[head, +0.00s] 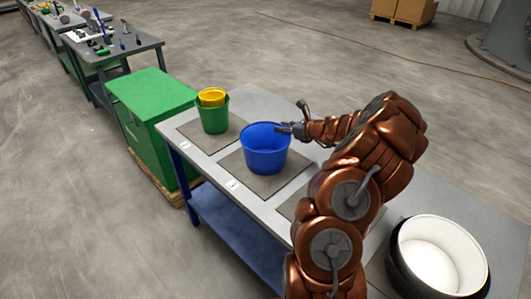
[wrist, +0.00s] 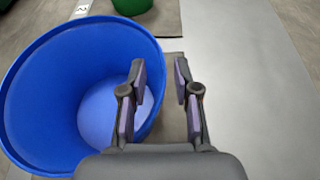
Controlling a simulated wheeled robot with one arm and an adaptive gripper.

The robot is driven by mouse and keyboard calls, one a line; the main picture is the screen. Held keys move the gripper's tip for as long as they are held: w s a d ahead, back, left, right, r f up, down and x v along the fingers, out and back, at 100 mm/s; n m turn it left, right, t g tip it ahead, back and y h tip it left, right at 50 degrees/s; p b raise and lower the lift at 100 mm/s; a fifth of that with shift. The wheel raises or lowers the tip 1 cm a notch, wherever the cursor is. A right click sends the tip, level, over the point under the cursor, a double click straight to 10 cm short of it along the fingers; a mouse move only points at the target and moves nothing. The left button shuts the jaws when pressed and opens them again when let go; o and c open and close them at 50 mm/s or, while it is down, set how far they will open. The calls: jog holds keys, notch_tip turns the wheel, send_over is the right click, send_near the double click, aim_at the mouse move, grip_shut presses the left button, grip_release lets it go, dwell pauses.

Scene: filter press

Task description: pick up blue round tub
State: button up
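The blue round tub (head: 265,152) stands upright on a brown mat on the grey table in the head view. It looks empty. In the wrist view the blue tub (wrist: 40,95) fills the left side, its open top facing the camera. My gripper (head: 290,130) is at the tub's right rim in the head view. In the wrist view my gripper (wrist: 160,92) is open, with one finger over the tub's opening and the other outside to the right. The tub's right wall appears to lie between the fingers; I cannot tell if they touch it.
A green tub (head: 213,117) with a yellow tub (head: 211,97) nested in it stands left of the blue tub. A white tub (head: 438,262) in a black one is at the lower right. A green crate (head: 150,105) stands beside the table (head: 250,98).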

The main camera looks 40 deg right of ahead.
grip_shut()
dwell(0.4)
jog(key=shift+r, duration=0.1)
